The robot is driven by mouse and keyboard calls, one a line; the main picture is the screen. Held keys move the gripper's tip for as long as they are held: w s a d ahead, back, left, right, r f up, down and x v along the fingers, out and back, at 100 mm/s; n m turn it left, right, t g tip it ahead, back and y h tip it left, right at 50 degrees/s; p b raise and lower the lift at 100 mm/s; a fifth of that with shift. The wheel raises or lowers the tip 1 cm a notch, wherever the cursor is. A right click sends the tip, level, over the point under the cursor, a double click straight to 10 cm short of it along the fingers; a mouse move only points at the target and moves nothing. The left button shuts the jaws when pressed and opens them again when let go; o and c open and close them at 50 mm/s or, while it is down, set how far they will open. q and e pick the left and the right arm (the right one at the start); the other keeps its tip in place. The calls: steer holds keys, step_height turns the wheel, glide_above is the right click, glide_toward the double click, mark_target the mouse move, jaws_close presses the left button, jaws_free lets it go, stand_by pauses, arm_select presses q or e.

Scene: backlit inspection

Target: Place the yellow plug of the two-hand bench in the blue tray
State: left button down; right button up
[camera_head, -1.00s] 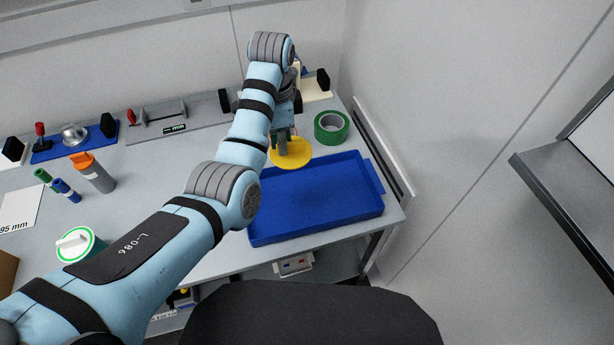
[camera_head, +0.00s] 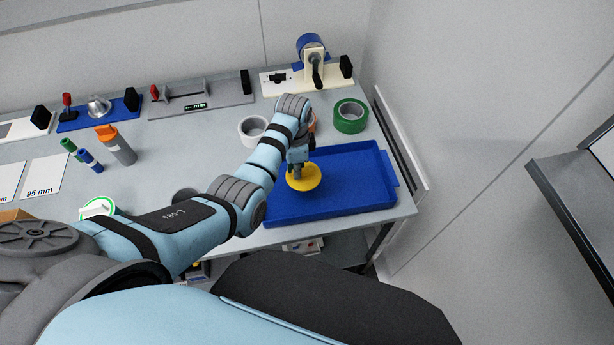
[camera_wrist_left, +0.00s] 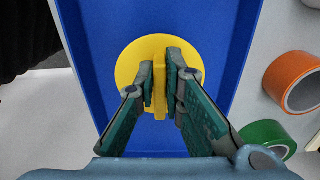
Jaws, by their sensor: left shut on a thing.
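The yellow plug (camera_head: 304,178) is a round disc with an upright grip. My left gripper (camera_head: 298,166) is shut on that grip. In the left wrist view, the plug (camera_wrist_left: 133,62) lies between and beyond the fingertips of my left gripper (camera_wrist_left: 160,88), with the blue tray (camera_wrist_left: 215,22) behind it. In the head view, the plug is over the left part of the blue tray (camera_head: 355,178); whether it touches the tray floor I cannot tell. My right gripper is not in view.
A green tape roll (camera_head: 350,116) stands behind the tray, and a white roll (camera_head: 252,130) is left of my wrist. An orange roll (camera_wrist_left: 292,82) is beside the tray. The tray's right half is empty.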

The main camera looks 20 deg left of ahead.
arm_select(q)
step_height(320, 180, down, 5)
steer(key=b, duration=0.4)
steer(key=shift+s, duration=0.1)
steer(key=shift+r, duration=0.3)
steer(key=shift+f, duration=0.1)
steer(key=c, duration=2.1)
jaws_free()
steer(key=shift+f, duration=0.1)
steer(key=o, duration=0.4)
steer(key=shift+r, duration=0.2)
step_height(320, 180, up, 12)
steer(key=p, duration=0.3)
steer(key=shift+r, duration=0.1)
